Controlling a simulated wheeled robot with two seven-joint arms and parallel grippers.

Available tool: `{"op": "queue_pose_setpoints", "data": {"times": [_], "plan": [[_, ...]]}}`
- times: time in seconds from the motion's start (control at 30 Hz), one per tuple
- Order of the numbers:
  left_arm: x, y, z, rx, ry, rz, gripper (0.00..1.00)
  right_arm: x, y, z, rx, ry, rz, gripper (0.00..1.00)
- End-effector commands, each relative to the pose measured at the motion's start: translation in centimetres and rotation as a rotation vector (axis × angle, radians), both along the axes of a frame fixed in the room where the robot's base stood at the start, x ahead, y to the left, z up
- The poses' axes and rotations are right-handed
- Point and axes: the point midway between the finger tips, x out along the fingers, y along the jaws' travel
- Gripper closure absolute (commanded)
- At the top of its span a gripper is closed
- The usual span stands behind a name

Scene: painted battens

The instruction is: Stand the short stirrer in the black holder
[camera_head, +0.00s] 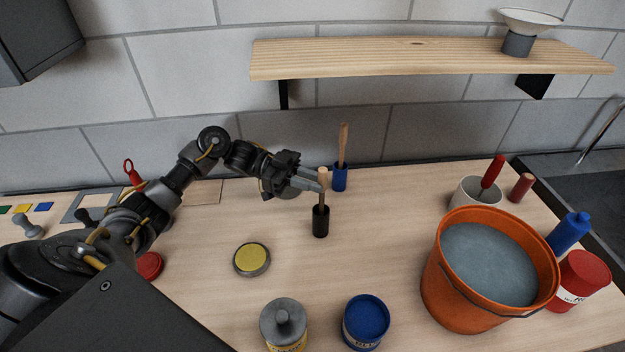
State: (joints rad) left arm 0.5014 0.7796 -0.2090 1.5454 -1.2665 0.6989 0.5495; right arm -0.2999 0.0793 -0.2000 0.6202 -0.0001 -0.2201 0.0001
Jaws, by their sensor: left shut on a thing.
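The short stirrer (323,172) shows its light wooden top just above the fingers of my left gripper (318,182). The gripper is shut on it and holds it about upright. The black holder (321,222) stands on the table directly below. A narrow grey-brown length of the stirrer runs down from the fingers to the holder's mouth. I cannot tell how deep its lower end sits inside. My right gripper is not in view.
A blue holder (340,178) with a taller wooden stick (343,143) stands close behind. Grey (283,325) and blue (365,322) tins stand in front. An orange bucket (440,275) stands right. A shelf (400,60) overhangs the back.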

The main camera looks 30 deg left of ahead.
Motion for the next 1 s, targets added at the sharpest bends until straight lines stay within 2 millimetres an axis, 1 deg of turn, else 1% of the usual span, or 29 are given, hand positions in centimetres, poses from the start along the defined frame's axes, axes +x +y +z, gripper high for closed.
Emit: {"op": "queue_pose_setpoints", "data": {"times": [0.17,0.2,0.3,0.4,0.63,0.73,0.87,1.0], "plan": [[0.0,0.0,0.0,0.000,0.000,0.000,1.00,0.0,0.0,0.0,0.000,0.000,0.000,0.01],[0.0,0.0,0.0,0.000,0.000,0.000,0.81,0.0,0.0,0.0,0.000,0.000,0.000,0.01],[0.0,0.0,0.0,0.000,0.000,0.000,0.68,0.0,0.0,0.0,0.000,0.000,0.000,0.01],[0.0,0.0,0.0,0.000,0.000,0.000,0.56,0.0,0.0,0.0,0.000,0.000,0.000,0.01],[0.0,0.0,0.0,0.000,0.000,0.000,0.56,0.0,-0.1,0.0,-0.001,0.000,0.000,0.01],[0.0,0.5,-0.1,0.001,-0.001,0.001,0.56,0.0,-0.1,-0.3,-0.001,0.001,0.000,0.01],[-0.2,2.3,-0.4,0.004,-0.001,0.002,0.56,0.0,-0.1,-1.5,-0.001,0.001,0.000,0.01],[-0.5,5.1,-0.4,0.005,-0.002,0.004,0.56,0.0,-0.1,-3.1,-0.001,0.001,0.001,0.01]]}}
